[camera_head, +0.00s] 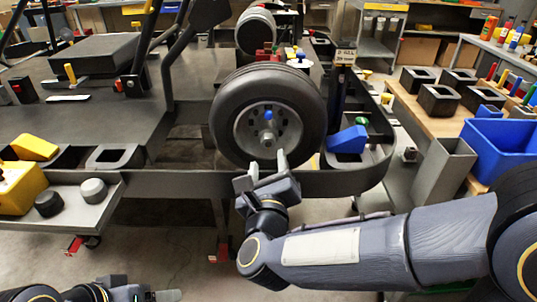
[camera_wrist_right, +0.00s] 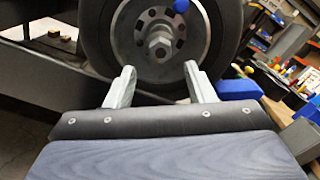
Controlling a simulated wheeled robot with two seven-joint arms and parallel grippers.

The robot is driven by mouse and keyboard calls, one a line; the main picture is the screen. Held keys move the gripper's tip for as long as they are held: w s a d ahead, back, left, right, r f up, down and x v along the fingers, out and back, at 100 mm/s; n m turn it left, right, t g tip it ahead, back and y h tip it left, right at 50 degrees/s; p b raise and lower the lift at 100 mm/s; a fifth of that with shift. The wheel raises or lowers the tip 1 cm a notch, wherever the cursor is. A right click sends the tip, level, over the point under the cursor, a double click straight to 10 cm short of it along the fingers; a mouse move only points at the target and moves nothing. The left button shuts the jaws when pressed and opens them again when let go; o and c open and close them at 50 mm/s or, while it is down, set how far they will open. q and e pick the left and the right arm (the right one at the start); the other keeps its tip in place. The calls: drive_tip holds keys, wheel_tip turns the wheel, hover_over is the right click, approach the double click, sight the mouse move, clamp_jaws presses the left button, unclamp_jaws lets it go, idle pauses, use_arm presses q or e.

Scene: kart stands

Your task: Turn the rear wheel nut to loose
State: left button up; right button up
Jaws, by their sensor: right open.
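The rear wheel (camera_head: 268,115) stands upright on the kart, a black tyre around a grey hub. The wheel nut (camera_head: 268,140) is at the hub's lower middle; it also shows in the right wrist view (camera_wrist_right: 161,47). A blue knob (camera_wrist_right: 181,6) sits above it on the hub. My right gripper (camera_head: 267,164) is open and empty just below and in front of the nut. In the right wrist view its two fingers (camera_wrist_right: 157,72) point toward the wheel, one on each side below the nut, apart from it. My left gripper (camera_head: 150,295) is low at the bottom left, partly cut off.
A grey frame rail (camera_head: 180,184) runs below the wheel. A blue block (camera_head: 347,140) sits right of the wheel. A bench (camera_head: 425,115) with black bins and a blue crate (camera_head: 497,145) stand at right.

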sight(268, 144)
drive_tip(key=w, duration=0.6)
drive_tip(key=shift+w, duration=0.3)
drive_tip(key=c, duration=1)
